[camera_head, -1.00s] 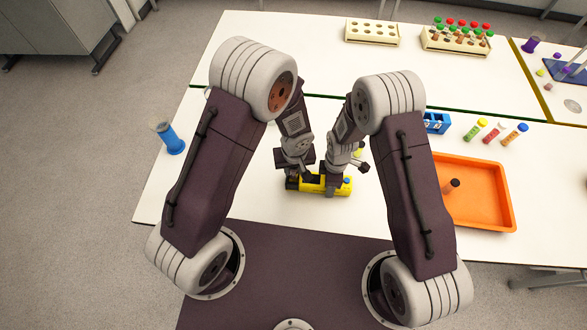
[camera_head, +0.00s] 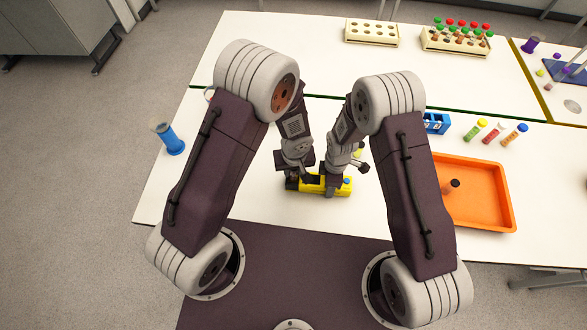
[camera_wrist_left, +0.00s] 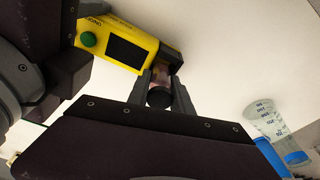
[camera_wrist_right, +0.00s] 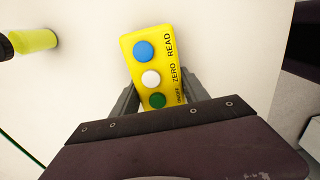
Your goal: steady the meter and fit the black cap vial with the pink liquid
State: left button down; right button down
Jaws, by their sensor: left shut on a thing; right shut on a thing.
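The yellow meter (camera_head: 343,187) lies on the white table in front of me; its dark screen (camera_wrist_left: 125,52) shows in the left wrist view. In the right wrist view its blue, white and green buttons show on the meter (camera_wrist_right: 150,65). My right gripper (camera_wrist_right: 152,92) is shut on the meter's body at the button end. My left gripper (camera_wrist_left: 165,88) is shut on the black cap vial (camera_wrist_left: 158,97), whose pinkish body shows beyond the cap. The vial's far end is at the dark end of the meter; how deep it sits is hidden.
A blue-based cylinder (camera_head: 172,143) is at left. Cream racks (camera_head: 372,40) stand at the back.

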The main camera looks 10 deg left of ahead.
pick_arm(q)
jog(key=shift+f, duration=0.4)
jog(key=shift+r, duration=0.1)
jog(key=shift+r, duration=0.75)
jog(key=c, duration=1.1)
grip_release()
jog(key=shift+o, duration=0.2)
notch_tip(320, 180, up, 12)
jog(key=s, duration=0.1)
jog(key=shift+s+d, duration=0.3)
jog(key=shift+s, duration=0.05)
